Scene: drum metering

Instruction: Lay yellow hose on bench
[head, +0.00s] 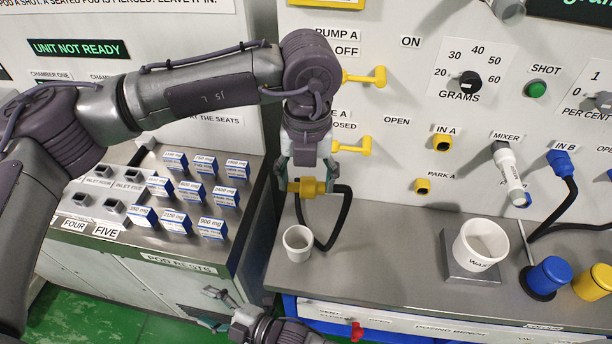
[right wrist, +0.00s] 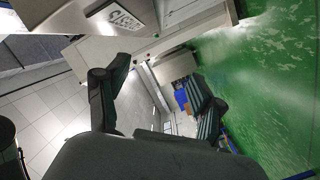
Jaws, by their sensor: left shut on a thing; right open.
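The yellow hose end (head: 308,187) is a yellow coupling with a black hose (head: 343,220) hanging from it in a loop down toward the bench (head: 375,270). My left gripper (head: 309,180) is shut on the yellow coupling and holds it above the bench's left end, in front of the panel. My right gripper (head: 225,308) is low, below the bench top and in front of the pod nests cabinet. It is open and empty; its two fingers stand apart in the right wrist view (right wrist: 155,100).
A small white cup (head: 298,243) stands on the bench just below the held coupling. A larger white cup (head: 482,244) stands on a metal plate. Blue (head: 549,275) and yellow (head: 597,283) lidded pots stand at the right. The bench is clear between the two cups.

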